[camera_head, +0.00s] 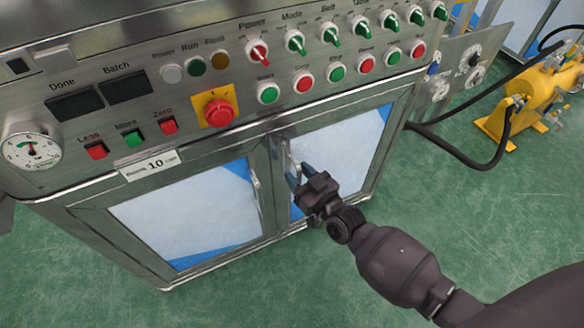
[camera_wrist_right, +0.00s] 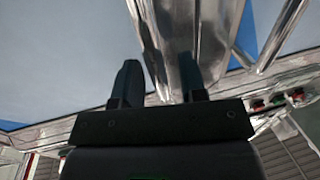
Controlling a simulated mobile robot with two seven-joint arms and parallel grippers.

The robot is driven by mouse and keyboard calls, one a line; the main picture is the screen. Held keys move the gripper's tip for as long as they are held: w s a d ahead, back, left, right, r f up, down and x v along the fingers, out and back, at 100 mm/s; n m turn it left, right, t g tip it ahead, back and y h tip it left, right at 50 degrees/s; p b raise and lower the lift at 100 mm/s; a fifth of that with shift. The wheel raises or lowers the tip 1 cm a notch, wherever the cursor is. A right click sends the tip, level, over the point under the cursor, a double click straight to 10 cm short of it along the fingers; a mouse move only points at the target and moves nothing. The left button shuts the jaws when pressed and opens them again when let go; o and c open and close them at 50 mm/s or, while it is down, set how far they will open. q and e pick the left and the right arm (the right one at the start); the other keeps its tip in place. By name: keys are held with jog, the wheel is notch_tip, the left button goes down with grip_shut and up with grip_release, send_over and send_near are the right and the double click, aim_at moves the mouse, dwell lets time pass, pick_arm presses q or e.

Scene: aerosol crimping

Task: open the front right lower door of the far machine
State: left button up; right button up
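The front right lower door (camera_head: 345,150) of the machine is a metal-framed pane below the control panel, and it looks closed. Its upright metal handle (camera_head: 291,157) is at the door's left edge. My right gripper (camera_head: 298,176) is at this handle, with its two dark fingers pointing at it. In the right wrist view the fingers (camera_wrist_right: 158,82) are apart, with shiny handle metal (camera_wrist_right: 172,45) showing between and beyond them. Whether they touch it I cannot tell. My left gripper is not in view.
The front left lower door (camera_head: 185,215) with its own handle (camera_head: 256,187) stands beside it, also closed. Yellow equipment (camera_head: 540,95) with a black hose stands at right. Green floor in front is clear.

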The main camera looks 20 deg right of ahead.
jog(key=shift+c, duration=0.5)
grip_shut()
jog(key=shift+s, duration=0.2)
